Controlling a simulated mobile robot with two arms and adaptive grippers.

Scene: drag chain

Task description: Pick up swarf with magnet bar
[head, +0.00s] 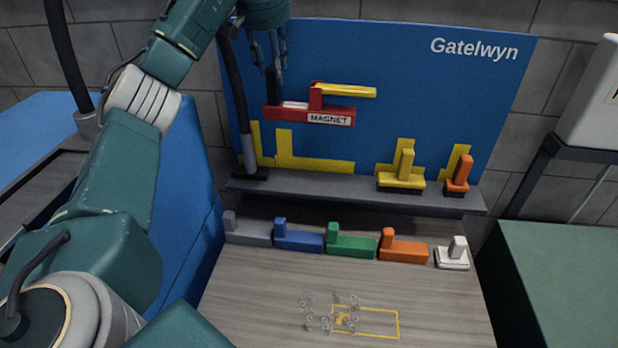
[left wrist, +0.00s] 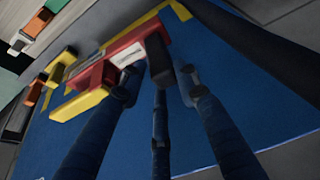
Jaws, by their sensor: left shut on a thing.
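The red magnet bar (head: 335,117), with a label reading MAGNET and a yellow handle (head: 345,90), is held up in front of the blue board. My left gripper (head: 276,95) reaches down from above and is shut on the bar's left part. In the left wrist view the red bar (left wrist: 105,72) meets the fingertips of the gripper (left wrist: 158,82). The swarf (head: 328,312) is a loose scatter of small grey curls on the wooden bench, around the left part of a yellow outlined rectangle (head: 398,325). My right gripper is not in view.
A grey shelf (head: 300,190) below the blue board (head: 420,95) carries a yellow block (head: 402,180) and an orange one (head: 457,180). Grey, blue, green, orange and white blocks line the bench's back. The bench (head: 250,300) is bare left of the swarf.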

